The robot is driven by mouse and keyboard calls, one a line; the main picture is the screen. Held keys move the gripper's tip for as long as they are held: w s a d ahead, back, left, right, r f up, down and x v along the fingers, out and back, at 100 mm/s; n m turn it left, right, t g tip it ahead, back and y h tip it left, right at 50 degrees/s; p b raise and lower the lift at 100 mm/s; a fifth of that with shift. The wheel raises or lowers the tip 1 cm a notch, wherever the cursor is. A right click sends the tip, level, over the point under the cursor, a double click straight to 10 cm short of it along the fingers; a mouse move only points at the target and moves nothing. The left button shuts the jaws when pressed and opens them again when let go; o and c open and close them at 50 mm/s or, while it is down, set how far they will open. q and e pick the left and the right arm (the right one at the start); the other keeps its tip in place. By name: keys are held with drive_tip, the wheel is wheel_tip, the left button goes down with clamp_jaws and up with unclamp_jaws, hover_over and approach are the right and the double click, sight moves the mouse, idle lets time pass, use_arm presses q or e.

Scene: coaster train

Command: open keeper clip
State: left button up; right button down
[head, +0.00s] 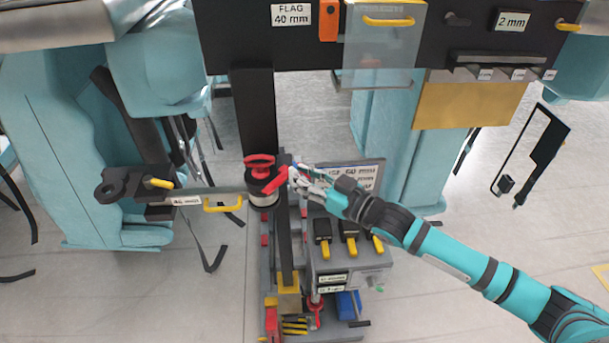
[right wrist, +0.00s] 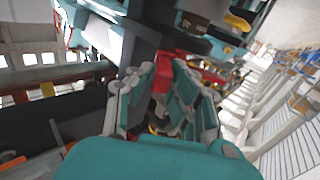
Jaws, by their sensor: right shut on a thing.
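My right gripper (head: 296,176) comes in from the right and is shut on the clip's red end. In the right wrist view my gripper's fingers (right wrist: 165,95) stand on either side of red material (right wrist: 163,72); the exact contact is hidden between the fingers. My left gripper is not in view.
A grey bar with a yellow handle (head: 222,204) runs left from the housing. A dark upright post (head: 255,110) stands behind. Below is a grey stand with black, yellow-tipped tools (head: 348,236). A signed black panel (head: 450,40) hangs above. Floor at the right is mostly open.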

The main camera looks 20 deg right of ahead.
drive_tip(key=c, duration=1.3)
unclamp_jaws()
drive_tip(key=shift+s, duration=0.1)
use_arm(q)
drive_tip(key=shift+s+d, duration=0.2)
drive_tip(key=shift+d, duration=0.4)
use_arm(e)
drive_tip(key=shift+v, duration=5.9)
